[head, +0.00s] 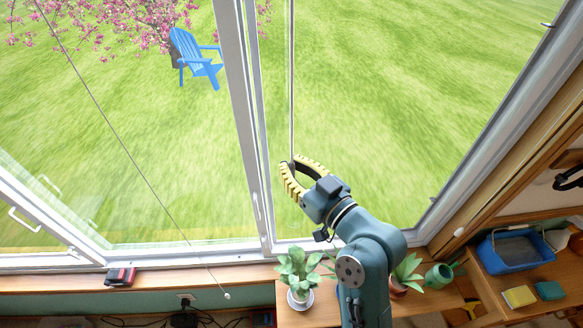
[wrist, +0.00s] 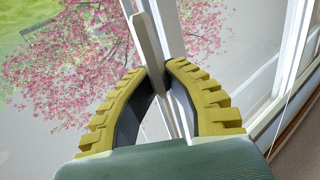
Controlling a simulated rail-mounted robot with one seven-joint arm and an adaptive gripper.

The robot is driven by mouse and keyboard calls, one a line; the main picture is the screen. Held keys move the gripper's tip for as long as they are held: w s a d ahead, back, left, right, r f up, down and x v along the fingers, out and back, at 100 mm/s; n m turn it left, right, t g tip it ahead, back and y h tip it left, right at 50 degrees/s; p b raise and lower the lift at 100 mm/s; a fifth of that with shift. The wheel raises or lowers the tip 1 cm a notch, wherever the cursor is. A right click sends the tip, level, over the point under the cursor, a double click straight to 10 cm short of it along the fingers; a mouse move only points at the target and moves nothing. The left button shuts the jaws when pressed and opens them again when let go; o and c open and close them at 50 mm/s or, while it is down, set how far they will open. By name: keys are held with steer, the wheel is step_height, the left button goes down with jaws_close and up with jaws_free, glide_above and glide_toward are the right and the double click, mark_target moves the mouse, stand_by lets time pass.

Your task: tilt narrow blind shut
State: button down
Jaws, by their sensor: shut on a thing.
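A thin grey tilt wand (head: 291,80) hangs from the top of the picture in front of the right window pane in the head view. My gripper (head: 294,165) is shut on the wand near its lower end. In the wrist view, the wand (wrist: 148,45) passes between the yellow ribbed fingers of my gripper (wrist: 157,72). The wand looks flat-sided there and slightly tilted. The blind's slats do not show in either view, so I cannot tell their angle.
A thin cord (head: 117,130) with a white end knob hangs across the left pane. A potted plant (head: 299,270) stands below my gripper on a wooden surface. Another plant (head: 408,270), a green watering can (head: 440,275) and a blue tray (head: 515,250) are to the right.

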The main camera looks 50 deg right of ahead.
steer(key=y+b, duration=0.1)
steer(key=n+y+b, duration=0.1)
steer(key=b, duration=0.1)
steer(key=n+y+b, duration=0.1)
steer(key=b, duration=0.1)
steer(key=shift+d+f+y, duration=0.1)
steer(key=shift+f+y, duration=0.15)
steer(key=shift+y, duration=0.15)
steer(key=n+y+b, duration=0.2)
steer(key=y, duration=0.1)
steer(key=n+g+y+b, duration=0.1)
steer(key=y, duration=0.1)
steer(key=shift+r+n+b, duration=0.3)
steer(key=shift+n+b, duration=0.1)
steer(key=shift+y, duration=0.3)
steer(key=c, duration=1.1)
jaws_free()
steer(key=v, duration=1.2)
